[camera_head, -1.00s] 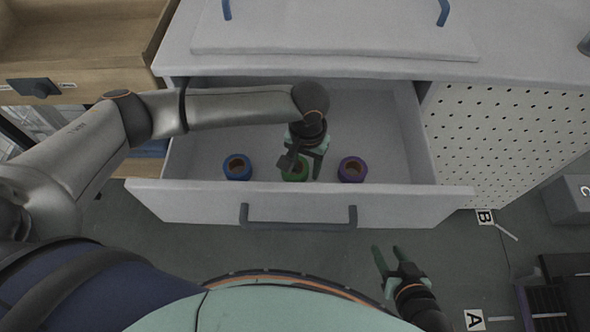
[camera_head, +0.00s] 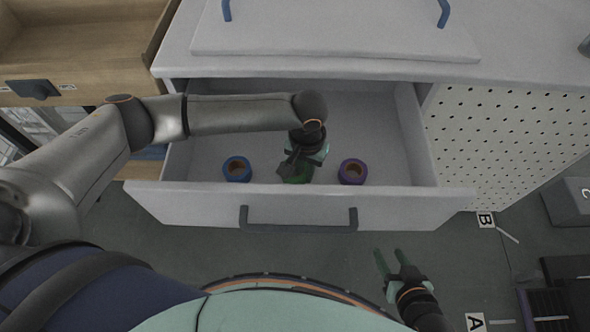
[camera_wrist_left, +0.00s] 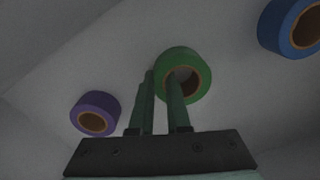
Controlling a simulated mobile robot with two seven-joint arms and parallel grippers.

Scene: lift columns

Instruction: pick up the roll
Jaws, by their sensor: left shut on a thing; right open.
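Three rolls are in the open drawer (camera_head: 300,212): a blue roll (camera_head: 237,169) at the left, a green roll (camera_head: 296,174) in the middle and a purple roll (camera_head: 352,171) at the right. My left gripper (camera_head: 297,168) is down in the drawer, shut on the green roll. In the left wrist view, one finger goes into the hole of the green roll (camera_wrist_left: 186,62) and the other is outside its wall. The purple roll (camera_wrist_left: 95,113) and blue roll (camera_wrist_left: 291,26) are apart from the fingers. My right gripper (camera_head: 388,258) is open and empty in front of the drawer.
The drawer's front wall with its blue-grey handle (camera_head: 298,226) stands between the rolls and me. The cabinet top (camera_head: 340,63) is above and behind the drawer. A wooden drawer unit (camera_head: 75,45) is at the left. A perforated panel (camera_head: 505,140) is at the right.

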